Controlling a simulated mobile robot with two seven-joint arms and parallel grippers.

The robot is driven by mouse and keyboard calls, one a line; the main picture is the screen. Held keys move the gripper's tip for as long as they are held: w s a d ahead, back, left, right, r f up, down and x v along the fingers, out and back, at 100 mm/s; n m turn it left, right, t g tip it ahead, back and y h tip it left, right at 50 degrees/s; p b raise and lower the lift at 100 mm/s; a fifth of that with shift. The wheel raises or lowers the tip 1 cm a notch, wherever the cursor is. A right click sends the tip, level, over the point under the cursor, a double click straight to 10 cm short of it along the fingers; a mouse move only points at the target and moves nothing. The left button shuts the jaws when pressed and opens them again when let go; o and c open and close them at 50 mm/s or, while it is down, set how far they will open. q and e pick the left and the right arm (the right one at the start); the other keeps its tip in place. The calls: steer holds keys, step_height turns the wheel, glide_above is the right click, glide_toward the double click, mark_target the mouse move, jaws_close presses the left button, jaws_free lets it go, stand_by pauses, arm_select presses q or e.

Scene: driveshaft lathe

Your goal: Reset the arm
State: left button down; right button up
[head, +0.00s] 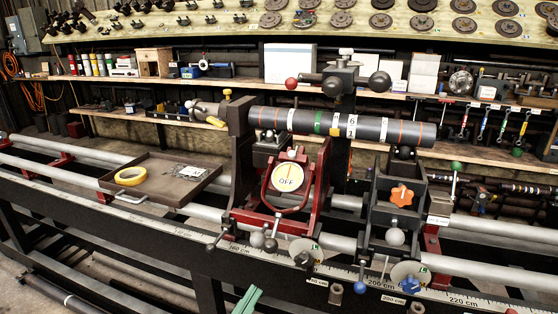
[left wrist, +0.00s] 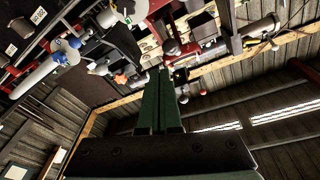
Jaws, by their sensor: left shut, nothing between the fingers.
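My left gripper (head: 252,291) shows at the bottom edge of the head view as green fingertips, in front of the lathe's front beam. In the left wrist view the two green fingers (left wrist: 158,75) lie side by side, shut, with nothing between them. That view looks up past the lathe toward the roof, tilted. My right gripper is in neither view. The dark driveshaft (head: 365,128) with colored bands lies level in the lathe, above and behind my left gripper and apart from it.
The red frame with the OFF dial (head: 288,178) and the black support with an orange knob (head: 402,195) stand on the rails. A tray (head: 160,172) holds yellow tape (head: 131,176). Knobs and levers stick out in front. Shelves of tools and discs line the back.

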arm_select(q)
steer(key=s+a+f+n+g+y, duration=0.25)
steer(key=s+f, duration=0.25)
steer(key=f, duration=0.4)
steer(key=s+a+f+n+g+y, duration=0.1)
steer(key=s+a+f+n+g, duration=0.15)
steer(key=s+f, duration=0.45)
steer(key=s+a+f+n+g+y, duration=0.2)
steer(key=s+f+g, duration=0.15)
steer(key=f, duration=0.75)
steer(key=a+r+p, duration=0.3)
steer(key=r+p, duration=0.8)
steer(key=p, duration=0.3)
steer(key=shift+s+a+n, duration=0.25)
steer(key=shift+a+n, duration=0.1)
steer(key=shift+n, duration=0.05)
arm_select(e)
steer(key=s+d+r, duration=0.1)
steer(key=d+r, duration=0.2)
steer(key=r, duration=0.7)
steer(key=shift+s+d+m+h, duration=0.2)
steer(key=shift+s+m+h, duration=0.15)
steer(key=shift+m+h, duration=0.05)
